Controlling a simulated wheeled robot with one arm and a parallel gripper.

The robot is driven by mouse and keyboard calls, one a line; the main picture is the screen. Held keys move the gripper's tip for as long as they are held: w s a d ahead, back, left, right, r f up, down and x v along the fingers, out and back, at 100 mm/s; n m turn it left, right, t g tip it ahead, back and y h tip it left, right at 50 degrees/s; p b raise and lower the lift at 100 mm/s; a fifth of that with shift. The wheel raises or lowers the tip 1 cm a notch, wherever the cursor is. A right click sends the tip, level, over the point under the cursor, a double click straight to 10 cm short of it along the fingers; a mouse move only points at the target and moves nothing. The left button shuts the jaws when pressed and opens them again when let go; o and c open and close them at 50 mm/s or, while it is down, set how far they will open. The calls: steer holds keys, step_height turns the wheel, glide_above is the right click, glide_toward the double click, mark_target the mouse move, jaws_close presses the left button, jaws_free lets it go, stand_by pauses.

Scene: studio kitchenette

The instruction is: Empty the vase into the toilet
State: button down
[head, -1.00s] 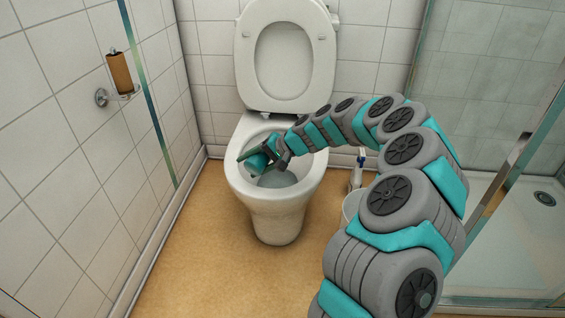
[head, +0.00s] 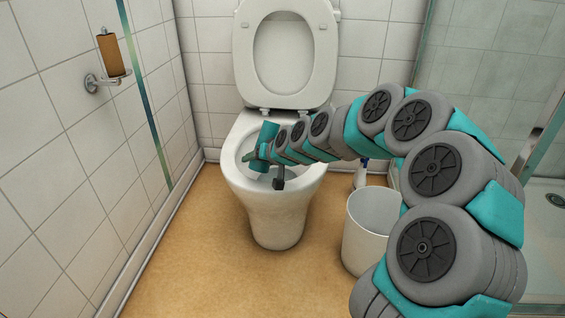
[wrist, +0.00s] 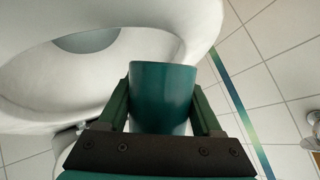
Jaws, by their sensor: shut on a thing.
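The vase is a plain teal cylinder (head: 268,132). In the head view it stands close to upright over the toilet bowl, its top leaning slightly right. My gripper (head: 263,165) is shut on it; in the wrist view the dark green fingers clasp the vase (wrist: 162,92) from both sides. I cannot see into the vase or tell whether anything is inside. The white toilet (head: 235,180) has its lid and seat raised. Its bowl also fills the upper left of the wrist view (wrist: 40,105). My arm and gripper hide part of the rim.
A white bin (head: 370,238) stands on the floor right of the toilet. A toilet brush (head: 361,176) is behind it. A brown paper roll (head: 109,54) hangs on the left tiled wall. Shower glass (head: 488,85) is at the right. The floor at front left is clear.

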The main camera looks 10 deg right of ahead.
steer(key=shift+f+n+t+h, duration=0.3)
steer(key=shift+f+t, duration=0.1)
steer(key=shift+f, duration=0.05)
steer(key=shift+w+d+r+n+t+h, duration=0.1)
steer(key=shift+w+r+n+t+h, duration=0.15)
steer(key=shift+r+n+t+h, duration=0.5)
steer(key=shift+w+d+n+t, duration=0.15)
steer(key=shift+n+t, duration=0.1)
steer(key=shift+t, duration=0.25)
steer(key=shift+w+a+n+t, duration=0.1)
steer(key=shift+n+t, duration=0.1)
steer(key=shift+t, duration=0.25)
steer(key=shift+f+h, duration=0.1)
steer(key=shift+h, duration=0.15)
